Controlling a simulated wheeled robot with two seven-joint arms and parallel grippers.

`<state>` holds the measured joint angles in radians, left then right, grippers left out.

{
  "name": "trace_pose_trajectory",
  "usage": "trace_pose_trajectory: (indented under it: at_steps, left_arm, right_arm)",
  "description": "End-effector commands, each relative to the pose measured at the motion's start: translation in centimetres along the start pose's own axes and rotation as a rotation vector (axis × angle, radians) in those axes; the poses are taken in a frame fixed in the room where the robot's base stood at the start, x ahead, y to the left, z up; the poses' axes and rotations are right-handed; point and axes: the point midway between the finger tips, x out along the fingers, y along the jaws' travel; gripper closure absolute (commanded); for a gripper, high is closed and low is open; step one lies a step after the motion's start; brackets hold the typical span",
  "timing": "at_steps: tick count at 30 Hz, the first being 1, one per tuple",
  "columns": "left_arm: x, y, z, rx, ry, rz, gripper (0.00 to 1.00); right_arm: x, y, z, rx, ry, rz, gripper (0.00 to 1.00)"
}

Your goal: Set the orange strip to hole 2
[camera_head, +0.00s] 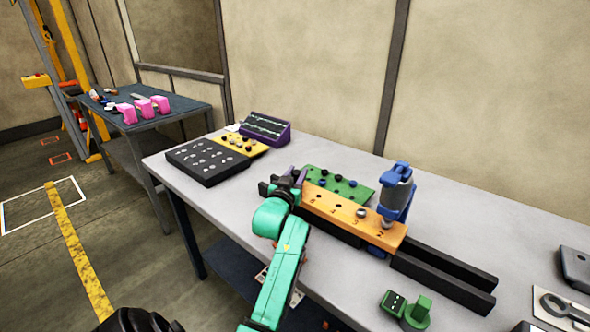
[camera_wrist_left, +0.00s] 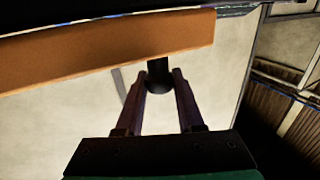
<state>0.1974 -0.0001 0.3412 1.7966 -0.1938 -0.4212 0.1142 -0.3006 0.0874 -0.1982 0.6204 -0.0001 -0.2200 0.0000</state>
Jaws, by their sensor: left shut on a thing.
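The orange strip (camera_head: 345,217) lies along a black rail (camera_head: 440,275) on the table, with a row of numbered holes in its top. The digit 2 shows near its right end, beside the tip of the blue clamp-like tool (camera_head: 397,195). My left gripper (camera_head: 283,186) is at the strip's left end. In the left wrist view my left gripper (camera_wrist_left: 160,82) is shut on a dark round knob (camera_wrist_left: 159,73), close by the orange strip (camera_wrist_left: 110,48).
A green board (camera_head: 340,187) with dark knobs lies behind the strip. A black tray (camera_head: 207,160), a yellow board (camera_head: 238,145) and a purple rack (camera_head: 265,130) stand at the back left. A small green block (camera_head: 393,303) is in front of the rail. Bare grey tabletop (camera_head: 460,215) lies to the right.

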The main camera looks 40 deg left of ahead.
Motion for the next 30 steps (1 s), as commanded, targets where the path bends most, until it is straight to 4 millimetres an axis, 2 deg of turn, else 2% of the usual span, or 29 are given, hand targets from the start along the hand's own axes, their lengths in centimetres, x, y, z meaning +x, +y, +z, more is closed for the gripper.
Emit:
trace_pose_trajectory:
  at_steps: [3,5,10,11,12,13,23,26,30]
  left_arm:
    - [0.0,0.0,-0.2,0.002,0.004,0.000,1.00]
    - [0.0,0.0,-0.2,0.003,0.006,0.000,1.00]
    - [0.0,0.0,-0.3,0.002,0.008,0.000,1.00]
    - [0.0,0.0,-0.3,0.002,0.008,0.000,0.55]
    - [0.0,0.0,-0.3,0.002,0.007,-0.001,0.40]
    - [0.0,0.0,-0.3,0.002,0.007,-0.001,0.33]
    - [0.0,0.0,-0.5,0.002,0.008,-0.001,0.33]
    - [0.0,0.0,-1.5,0.003,0.010,0.000,0.33]
    - [0.0,0.0,-4.6,0.004,0.015,-0.001,0.33]
  right_arm:
    - [-0.3,1.1,0.2,-0.002,-0.003,0.015,0.33]
    - [-0.2,1.1,0.2,-0.002,-0.003,0.015,0.33]
    - [-0.1,-0.7,-0.1,0.003,0.002,-0.009,0.33]
    - [-0.1,-1.1,-0.2,0.003,0.003,-0.015,0.33]
    - [0.0,-1.4,-0.3,0.003,0.004,-0.019,0.33]
    - [0.0,-1.6,-0.3,0.002,0.004,-0.021,0.33]
    - [-0.1,-0.7,-0.2,0.000,0.002,-0.009,0.33]
    - [-0.1,-0.6,-0.2,0.002,0.002,-0.008,0.33]
    - [-0.1,-0.5,-0.1,0.003,0.002,-0.007,0.33]
